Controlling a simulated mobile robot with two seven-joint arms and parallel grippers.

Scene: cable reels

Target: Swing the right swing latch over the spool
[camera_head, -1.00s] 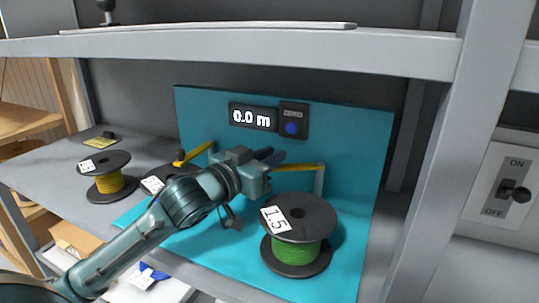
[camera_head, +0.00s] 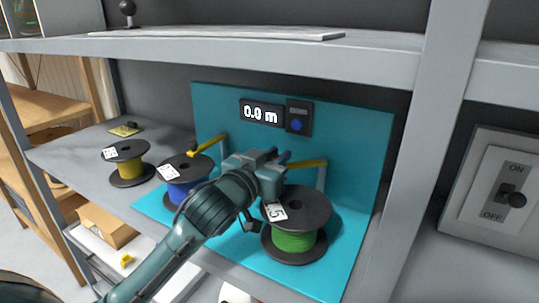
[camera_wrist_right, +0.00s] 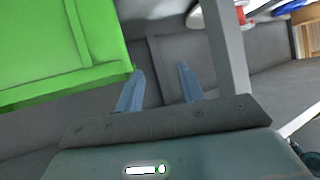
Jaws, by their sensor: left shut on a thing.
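The right swing latch (camera_head: 308,163) is a yellow bar on a grey post behind the green spool (camera_head: 295,240), which has black flanges and a partly covered white label. The latch's left end is hidden at my left gripper (camera_head: 277,158), which is shut on it. The gripper is just behind and left of the spool's top flange and overlaps it in the picture; I cannot tell whether they touch. My right gripper (camera_wrist_right: 158,80) is open and empty in the right wrist view, away from the spools.
A teal board (camera_head: 350,135) stands behind, with a display (camera_head: 261,113) reading 0.0 m and a ZERO button box (camera_head: 298,118). A yellow spool (camera_head: 128,170) stands at the left. A shelf (camera_head: 300,52) is overhead. A green box (camera_wrist_right: 60,45) is near my right gripper.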

